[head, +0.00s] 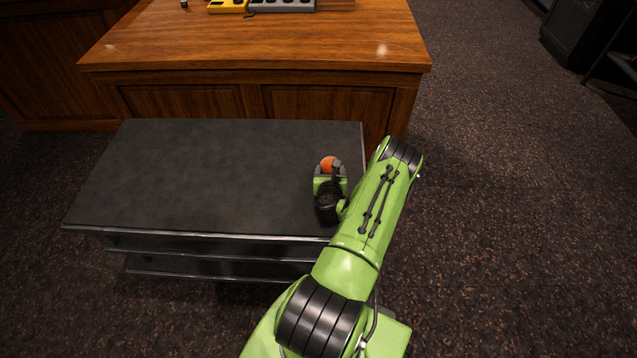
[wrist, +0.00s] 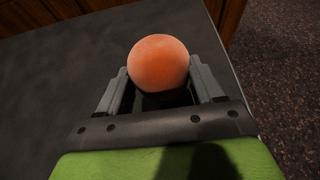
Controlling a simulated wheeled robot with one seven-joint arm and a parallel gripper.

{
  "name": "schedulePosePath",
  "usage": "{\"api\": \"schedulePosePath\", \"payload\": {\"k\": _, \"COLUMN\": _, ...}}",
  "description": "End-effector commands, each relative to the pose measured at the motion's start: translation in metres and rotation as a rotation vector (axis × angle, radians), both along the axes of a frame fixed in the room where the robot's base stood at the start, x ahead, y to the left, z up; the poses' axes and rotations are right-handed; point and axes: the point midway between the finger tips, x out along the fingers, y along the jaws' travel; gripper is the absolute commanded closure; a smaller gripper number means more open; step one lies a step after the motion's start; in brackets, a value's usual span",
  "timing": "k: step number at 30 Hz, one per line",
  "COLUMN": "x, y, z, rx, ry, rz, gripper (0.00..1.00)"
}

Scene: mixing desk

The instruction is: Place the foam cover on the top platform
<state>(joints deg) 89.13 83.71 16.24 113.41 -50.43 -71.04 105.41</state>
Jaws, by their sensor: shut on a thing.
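The foam cover is an orange, rounded piece (head: 328,163). It also shows in the wrist view (wrist: 158,63), between the two grey fingers. My gripper (head: 331,170) is shut on it, and in the wrist view the fingers (wrist: 158,88) lie on either side of its lower part. The top platform (head: 220,170) is the dark grey upper surface of a low shelf unit. The gripper and cover are over its right end, near the right edge. I cannot tell whether the cover touches the surface.
The platform is bare to the left of the gripper. Lower shelves (head: 210,245) show beneath its front edge. A wooden desk (head: 260,40) stands behind, with a yellow item (head: 228,6) and a grey device (head: 283,5) on it. Carpet (head: 520,200) is clear at right.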

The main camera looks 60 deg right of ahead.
Motion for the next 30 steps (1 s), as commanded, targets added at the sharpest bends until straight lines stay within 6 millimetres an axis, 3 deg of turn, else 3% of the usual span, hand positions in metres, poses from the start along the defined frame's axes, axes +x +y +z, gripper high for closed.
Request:
{"api": "schedulePosePath", "payload": {"k": 1, "x": 0.001, "y": 0.000, "z": -0.012, "rx": -0.001, "ry": -0.001, "rz": 0.001, "gripper": 0.62}}
{"api": "schedulePosePath", "payload": {"k": 9, "x": 0.001, "y": 0.000, "z": -0.052, "rx": -0.001, "ry": -0.001, "rz": 0.001, "gripper": 0.62}}
{"api": "schedulePosePath", "payload": {"k": 19, "x": 0.000, "y": 0.000, "z": -0.055, "rx": 0.000, "ry": -0.002, "rz": 0.001, "gripper": 0.62}}
{"api": "schedulePosePath", "payload": {"k": 20, "x": 0.000, "y": 0.000, "z": -0.054, "rx": 0.000, "ry": -0.002, "rz": 0.001, "gripper": 0.31}}
{"api": "schedulePosePath", "payload": {"k": 24, "x": 0.000, "y": 0.000, "z": -0.053, "rx": -0.001, "ry": -0.001, "rz": 0.001, "gripper": 0.09}}
{"api": "schedulePosePath", "payload": {"k": 30, "x": 0.000, "y": 0.000, "z": -0.053, "rx": -0.001, "ry": -0.001, "rz": 0.001, "gripper": 0.08}}
